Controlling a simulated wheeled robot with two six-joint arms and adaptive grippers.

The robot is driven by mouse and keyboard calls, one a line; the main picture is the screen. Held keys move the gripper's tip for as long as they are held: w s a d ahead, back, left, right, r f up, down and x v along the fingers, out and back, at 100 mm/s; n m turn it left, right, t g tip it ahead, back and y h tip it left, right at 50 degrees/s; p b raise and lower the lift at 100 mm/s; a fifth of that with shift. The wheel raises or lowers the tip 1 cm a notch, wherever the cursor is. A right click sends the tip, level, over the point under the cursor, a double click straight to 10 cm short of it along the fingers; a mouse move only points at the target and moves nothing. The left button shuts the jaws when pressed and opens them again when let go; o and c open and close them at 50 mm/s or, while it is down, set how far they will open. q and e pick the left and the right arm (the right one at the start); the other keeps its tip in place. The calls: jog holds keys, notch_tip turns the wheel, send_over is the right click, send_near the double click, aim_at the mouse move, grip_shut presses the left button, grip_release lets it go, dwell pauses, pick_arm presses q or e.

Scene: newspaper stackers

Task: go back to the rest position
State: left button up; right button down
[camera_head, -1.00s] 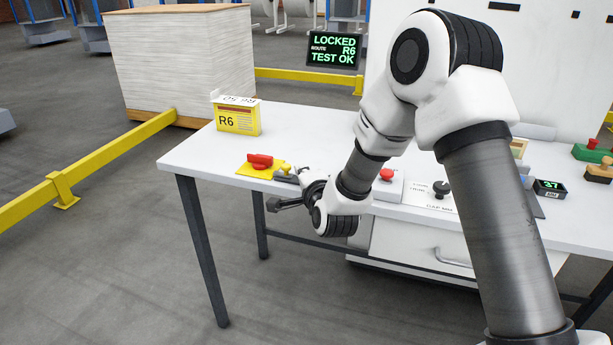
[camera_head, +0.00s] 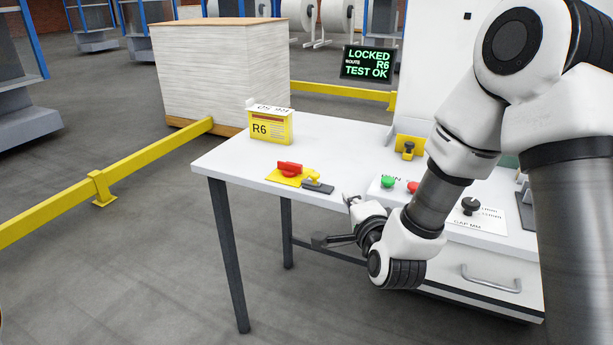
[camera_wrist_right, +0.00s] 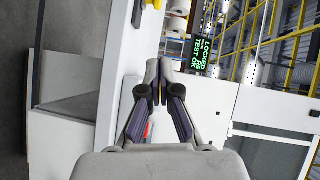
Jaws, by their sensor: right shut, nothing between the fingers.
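My right gripper (camera_head: 320,242) is in front of the white table's front edge, with its fingers pointing left in the head view. In the right wrist view its dark fingers (camera_wrist_right: 159,75) meet at the tips, with nothing held. The white right arm comes in from the right and hides part of the table. My left gripper is in neither view.
The white table (camera_head: 345,145) bears a yellow R6 box (camera_head: 270,127), a red handle (camera_head: 289,168) on a yellow plate, and a green button (camera_head: 388,182). A display (camera_head: 368,64) reads LOCKED, R6, TEST OK. A paper stack (camera_head: 215,70) and yellow rail (camera_head: 110,180) stand left.

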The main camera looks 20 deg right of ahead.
jog(key=s+a+f+n+g+y+p, duration=0.1)
jog(key=s+a+f+n+g+p, duration=0.25)
jog(key=f, duration=0.65)
jog(key=s+f+n+g+y+p, duration=0.1)
jog(key=s+f+g+p, duration=0.25)
jog(key=s+f, duration=0.4)
jog(key=s+a+f+n+g+y+p, duration=0.1)
jog(key=s+f+n+g, duration=0.3)
jog(key=s, duration=0.5)
jog(key=s+a+f+n+g+y+p, duration=0.1)
jog(key=s+a+f+n+g, duration=0.2)
jog(key=s+f+n+g, duration=0.2)
jog(key=s+f+n, duration=0.3)
jog(key=s+n, duration=0.1)
jog(key=n, duration=0.1)
jog(key=shift+s+a, duration=0.35)
